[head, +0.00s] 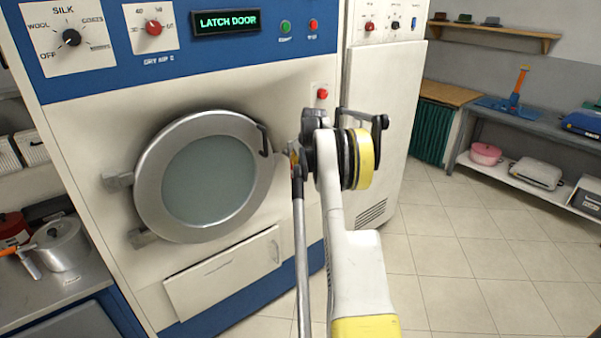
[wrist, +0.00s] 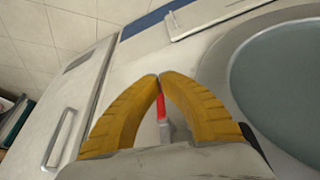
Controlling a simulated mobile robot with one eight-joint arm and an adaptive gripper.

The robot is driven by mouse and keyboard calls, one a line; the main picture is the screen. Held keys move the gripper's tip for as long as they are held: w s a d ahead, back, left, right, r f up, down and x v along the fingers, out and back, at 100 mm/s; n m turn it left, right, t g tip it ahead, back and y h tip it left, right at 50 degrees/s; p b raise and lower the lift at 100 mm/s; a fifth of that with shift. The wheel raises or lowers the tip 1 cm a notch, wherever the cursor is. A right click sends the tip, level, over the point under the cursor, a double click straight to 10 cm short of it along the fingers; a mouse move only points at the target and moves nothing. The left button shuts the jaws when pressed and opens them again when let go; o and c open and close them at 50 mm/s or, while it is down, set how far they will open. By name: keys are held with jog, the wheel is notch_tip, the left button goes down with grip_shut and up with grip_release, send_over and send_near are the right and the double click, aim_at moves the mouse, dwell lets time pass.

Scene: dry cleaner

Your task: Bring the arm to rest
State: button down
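My gripper (wrist: 160,77) shows in the wrist view with its two yellow fingers brought together at the tips. A thin red piece with a grey base (wrist: 161,108) shows in the gap between the fingers; I cannot tell whether it is beyond them or touching them. In the head view my arm reaches up toward the machine front, right of the round door, and the wrist mostly hides the fingers. The round door (head: 208,175) of the dry-cleaning machine looks closed, with a dark handle (head: 264,140) on its right side. The display (head: 226,21) reads "LATCH DOOR".
A red button (head: 322,94) is on the machine front near my wrist. A tall white cabinet (head: 380,120) stands to the right. A metal pot (head: 60,243) stands on the left counter. A shelf with a pink pot (head: 486,153) is at right. The tiled floor there is clear.

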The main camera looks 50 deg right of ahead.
jog(key=w+d+p+v, duration=0.1)
jog(key=v, duration=0.6)
jog(key=shift+a+r, duration=0.2)
jog(key=shift+a, duration=0.15)
jog(key=shift+s, duration=0.1)
